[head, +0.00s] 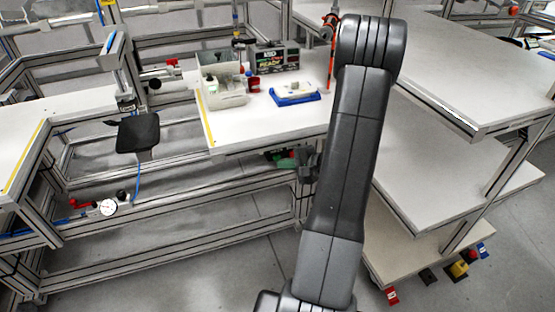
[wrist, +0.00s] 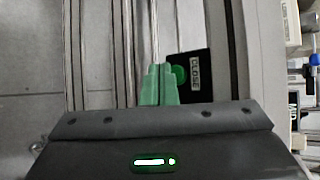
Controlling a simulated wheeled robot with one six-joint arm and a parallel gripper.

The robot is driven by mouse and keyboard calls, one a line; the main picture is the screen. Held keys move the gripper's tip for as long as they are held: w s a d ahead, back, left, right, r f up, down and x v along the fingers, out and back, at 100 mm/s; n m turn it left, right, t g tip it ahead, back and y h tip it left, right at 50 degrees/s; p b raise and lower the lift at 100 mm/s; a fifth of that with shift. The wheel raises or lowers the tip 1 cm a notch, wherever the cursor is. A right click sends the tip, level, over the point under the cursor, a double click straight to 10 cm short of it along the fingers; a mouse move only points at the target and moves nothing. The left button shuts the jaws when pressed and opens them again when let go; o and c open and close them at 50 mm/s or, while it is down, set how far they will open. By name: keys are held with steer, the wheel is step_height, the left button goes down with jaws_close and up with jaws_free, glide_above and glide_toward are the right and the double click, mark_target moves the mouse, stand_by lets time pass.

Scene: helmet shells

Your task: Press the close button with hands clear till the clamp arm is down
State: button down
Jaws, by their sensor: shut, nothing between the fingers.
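A black panel marked CLOSE (wrist: 201,72) with a round green button (wrist: 179,74) shows in the wrist view, fixed beside metal rails. My gripper (wrist: 158,72) has green fingers that are together and empty. Their tips lie just left of the green button in that view; I cannot tell whether they touch it. In the head view my gripper (head: 282,159) is below the front edge of the white table, and I cannot make out the button there. A black pad (head: 138,132) hangs by an upright bracket at left. I cannot tell whether this is the clamp arm.
The white table (head: 235,138) holds a clear bin (head: 225,95), a blue tray (head: 295,95) and a red container. Metal frame rails run along the left, with a pressure gauge (head: 108,207) on one. White shelves (head: 430,175) stand at right. Open floor shows at the bottom.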

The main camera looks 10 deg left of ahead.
steer(key=s+d+b, duration=0.1)
steer(key=s, duration=0.1)
steer(key=s+d+b, duration=0.1)
steer(key=s+d, duration=0.1)
steer(key=shift+s, duration=0.1)
stand_by(0.4)
steer(key=shift+a, duration=0.15)
steer(key=s+d+p, duration=0.2)
steer(key=s, duration=0.1)
steer(key=shift+d, duration=0.15)
stand_by(1.0)
